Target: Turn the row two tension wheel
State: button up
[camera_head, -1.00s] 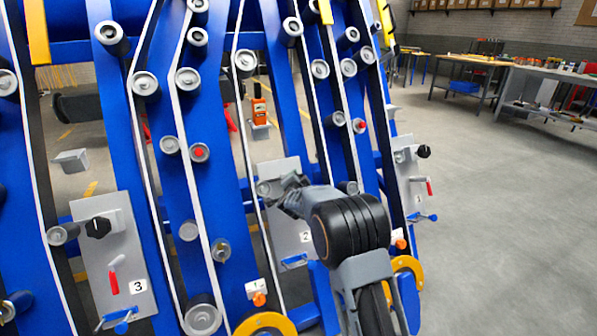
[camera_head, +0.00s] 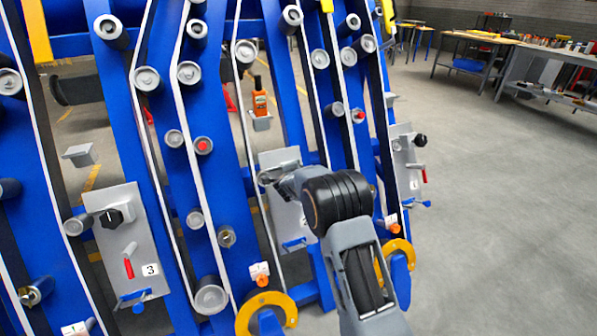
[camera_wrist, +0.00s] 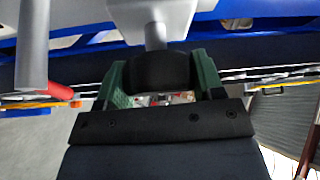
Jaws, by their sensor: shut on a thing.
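The row two plate (camera_head: 284,208) is a grey panel on the blue frame, mostly behind my arm in the head view. Its tension wheel is a black knob (camera_wrist: 155,66) on a silver shaft (camera_wrist: 155,33) in the wrist view. My gripper (camera_wrist: 158,76) is shut on this knob, with one green finger on each side. In the head view my wrist covers the knob and the fingertips. The knob's turn angle cannot be told.
The row three plate (camera_head: 127,240) with its own black knob (camera_head: 112,215) stands at left. Another plate (camera_head: 408,165) is at right. In the wrist view a grey cylinder (camera_wrist: 33,45) and a red handle (camera_wrist: 48,93) are left of my gripper. Open floor (camera_head: 500,220) lies at right.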

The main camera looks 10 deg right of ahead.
jog(key=o, duration=0.9)
jog(key=shift+p+v, duration=0.8)
jog(key=shift+v, duration=6.1)
jog(key=shift+a+f, duration=0.15)
